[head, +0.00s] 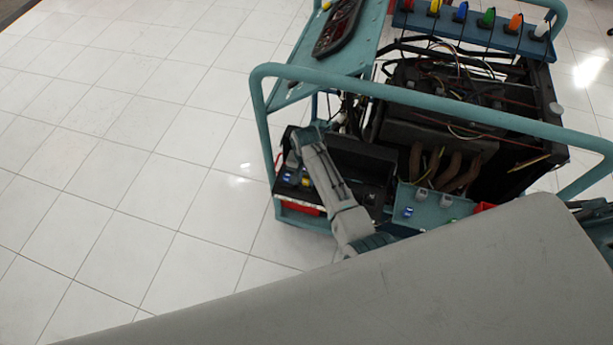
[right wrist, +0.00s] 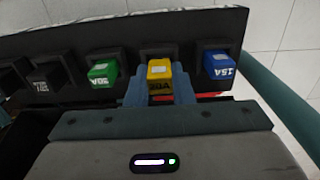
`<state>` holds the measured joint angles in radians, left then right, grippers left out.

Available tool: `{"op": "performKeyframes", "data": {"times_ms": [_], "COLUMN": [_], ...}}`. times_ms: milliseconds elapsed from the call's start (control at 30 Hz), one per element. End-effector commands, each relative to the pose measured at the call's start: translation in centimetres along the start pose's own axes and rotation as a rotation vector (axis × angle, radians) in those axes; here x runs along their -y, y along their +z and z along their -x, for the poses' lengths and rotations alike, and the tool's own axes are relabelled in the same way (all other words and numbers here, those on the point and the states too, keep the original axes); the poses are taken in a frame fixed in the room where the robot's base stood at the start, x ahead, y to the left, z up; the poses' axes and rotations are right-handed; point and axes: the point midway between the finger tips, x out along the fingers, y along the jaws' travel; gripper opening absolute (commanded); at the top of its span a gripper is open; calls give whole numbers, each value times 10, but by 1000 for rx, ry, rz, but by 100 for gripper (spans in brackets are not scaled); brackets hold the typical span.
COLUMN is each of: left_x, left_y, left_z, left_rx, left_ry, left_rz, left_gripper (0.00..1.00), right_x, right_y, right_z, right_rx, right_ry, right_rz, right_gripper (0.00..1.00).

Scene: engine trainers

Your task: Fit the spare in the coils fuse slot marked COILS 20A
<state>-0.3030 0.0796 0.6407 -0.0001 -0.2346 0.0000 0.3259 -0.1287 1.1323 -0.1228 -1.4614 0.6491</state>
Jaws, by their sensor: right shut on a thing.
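In the right wrist view, a yellow fuse (right wrist: 159,70) sits at the mouth of a slot in a black fuse panel (right wrist: 130,35). My right gripper (right wrist: 160,90) is shut on its sides. I cannot tell how deep the fuse sits. My left gripper is not seen.
A blue 15A fuse (right wrist: 218,65) stands right of the yellow one and a green fuse (right wrist: 102,70) left of it, both close to the fingers. Black slots lie farther left. The cart's teal rail (head: 430,98) crosses above the engine (head: 440,90). Open tiled floor lies left.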

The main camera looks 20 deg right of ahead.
Motion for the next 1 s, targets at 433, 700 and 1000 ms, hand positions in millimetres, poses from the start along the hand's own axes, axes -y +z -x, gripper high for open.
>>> {"op": "performKeyframes", "data": {"times_ms": [433, 700, 1000], "left_x": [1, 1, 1], "left_y": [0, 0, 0], "left_z": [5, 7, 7], "left_rx": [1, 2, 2], "left_ry": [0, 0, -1], "left_rz": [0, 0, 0], "left_gripper": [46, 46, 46], "right_x": [0, 0, 0], "right_y": [0, 0, 0], "right_z": [1, 0, 0], "right_rx": [0, 0, 0], "right_ry": [0, 0, 0], "right_rz": [0, 0, 0], "right_gripper": [0, 0, 0]}}
